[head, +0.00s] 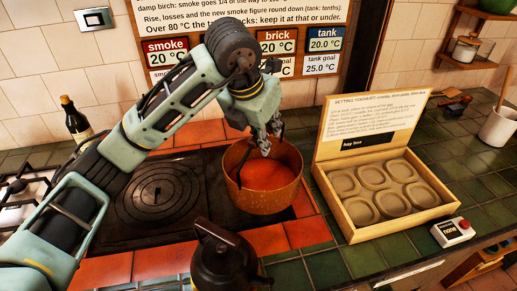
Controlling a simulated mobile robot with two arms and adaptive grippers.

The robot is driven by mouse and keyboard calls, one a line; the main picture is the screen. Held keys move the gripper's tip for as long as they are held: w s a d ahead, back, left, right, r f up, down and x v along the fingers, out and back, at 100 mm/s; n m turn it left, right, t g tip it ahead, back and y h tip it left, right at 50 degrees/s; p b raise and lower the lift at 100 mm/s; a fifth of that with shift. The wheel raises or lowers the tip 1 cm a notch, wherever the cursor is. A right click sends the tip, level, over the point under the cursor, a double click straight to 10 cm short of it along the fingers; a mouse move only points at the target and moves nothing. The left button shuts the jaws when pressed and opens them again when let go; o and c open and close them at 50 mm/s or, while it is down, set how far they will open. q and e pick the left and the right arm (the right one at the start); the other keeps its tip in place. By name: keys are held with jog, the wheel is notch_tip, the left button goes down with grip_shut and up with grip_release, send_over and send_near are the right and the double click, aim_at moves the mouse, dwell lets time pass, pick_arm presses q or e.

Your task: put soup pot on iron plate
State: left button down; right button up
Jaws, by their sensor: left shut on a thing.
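The copper-coloured soup pot (270,199), with orange-red soup in it, is upright over the right part of the dark iron plate (128,232). I cannot tell whether its base rests on the plate or hangs just above it. My left gripper (264,147) reaches down from above and is shut on the pot's thin dark handle, over the far side of the opening. The pot hides part of the plate's right side. My right gripper is not in view.
A black kettle (222,262) stands close in front of the pot. An open wooden box (355,213) with round hollows is to the right, beside a small red-button device (453,231). A dark bottle (75,120) and a gas hob (22,190) are left. Red tiles border the plate.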

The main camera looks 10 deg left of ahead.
aim_at(245, 139)
pick_arm(q)
jog(key=w+a+f+p, duration=0.4)
jog(key=w+a+f, duration=0.1)
jog(key=w+f, duration=0.3)
jog(key=shift+a+f+p, duration=0.3)
jog(key=shift+f, duration=0.4)
jog(key=c, duration=2)
grip_release()
jog(key=shift+f, duration=0.25)
jog(key=o, duration=0.3)
jog(key=shift+s, duration=0.15)
jog(key=shift+o, duration=0.2)
